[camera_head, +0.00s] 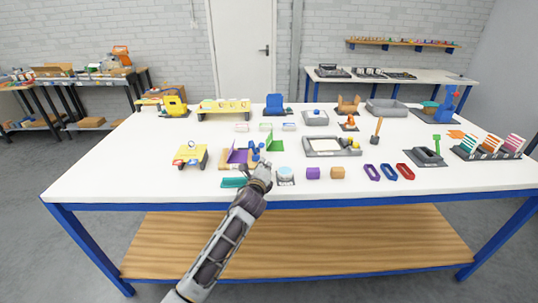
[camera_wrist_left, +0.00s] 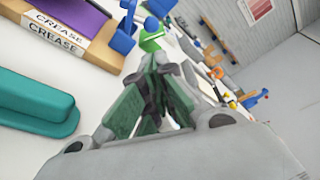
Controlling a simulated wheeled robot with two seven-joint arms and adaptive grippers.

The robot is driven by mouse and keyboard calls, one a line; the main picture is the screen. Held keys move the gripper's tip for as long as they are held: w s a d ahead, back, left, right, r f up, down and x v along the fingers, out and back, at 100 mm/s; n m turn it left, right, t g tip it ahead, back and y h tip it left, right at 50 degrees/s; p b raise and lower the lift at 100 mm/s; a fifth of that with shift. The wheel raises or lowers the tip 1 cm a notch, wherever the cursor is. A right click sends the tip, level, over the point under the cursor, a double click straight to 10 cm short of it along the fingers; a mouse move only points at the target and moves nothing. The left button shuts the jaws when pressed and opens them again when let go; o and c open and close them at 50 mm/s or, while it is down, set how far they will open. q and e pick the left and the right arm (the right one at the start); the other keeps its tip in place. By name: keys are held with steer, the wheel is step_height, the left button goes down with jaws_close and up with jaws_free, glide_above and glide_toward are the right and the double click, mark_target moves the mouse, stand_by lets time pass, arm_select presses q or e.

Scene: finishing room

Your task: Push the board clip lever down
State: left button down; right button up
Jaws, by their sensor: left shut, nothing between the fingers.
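A wooden board (camera_head: 226,167) with a purple sheet (camera_head: 238,156) lies near the front edge, left of my left gripper (camera_head: 264,169). In the left wrist view the board (camera_wrist_left: 95,52) carries "CREASE" labels, and the purple sheet (camera_wrist_left: 75,15) lies on it. A blue piece (camera_head: 255,154), which may be the clip lever, stands just behind my gripper; it shows in the left wrist view (camera_wrist_left: 122,38) beyond the fingers. My left gripper (camera_wrist_left: 155,88) is shut and empty, with its fingers pointing toward it. I cannot tell whether they touch. My right gripper is not in view.
A teal bar (camera_head: 233,183) lies left of my gripper, and a round grey-based item (camera_head: 285,175) sits to its right. A purple block (camera_head: 313,173) and an orange block (camera_head: 337,173) stand further right. A green upright piece (camera_head: 275,142) is behind.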

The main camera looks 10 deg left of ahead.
arm_select(q)
steer(key=shift+w, duration=0.15)
steer(key=shift+w+a+f, duration=0.1)
steer(key=shift+w+f, duration=0.05)
steer(key=shift+w, duration=0.85)
steer(key=shift+w+a+f, duration=0.1)
steer(key=shift+w+f, duration=0.05)
steer(key=shift+w, duration=0.85)
steer(key=shift+w+a+f, duration=0.1)
steer(key=shift+w+f, duration=0.05)
steer(key=shift+w, duration=1)
steer(key=shift+w+a+f, duration=0.1)
steer(key=shift+w, duration=1)
steer(key=shift+w+f+b, duration=0.1)
steer(key=shift+w+b, duration=0.2)
steer(key=shift+w, duration=0.25)
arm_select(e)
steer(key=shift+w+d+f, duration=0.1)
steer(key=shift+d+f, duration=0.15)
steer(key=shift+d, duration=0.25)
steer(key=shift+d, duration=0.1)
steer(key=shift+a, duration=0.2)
arm_select(q)
steer(key=shift+a+r+n, duration=0.1)
steer(key=shift+r+n, duration=0.1)
steer(key=shift+n, duration=0.2)
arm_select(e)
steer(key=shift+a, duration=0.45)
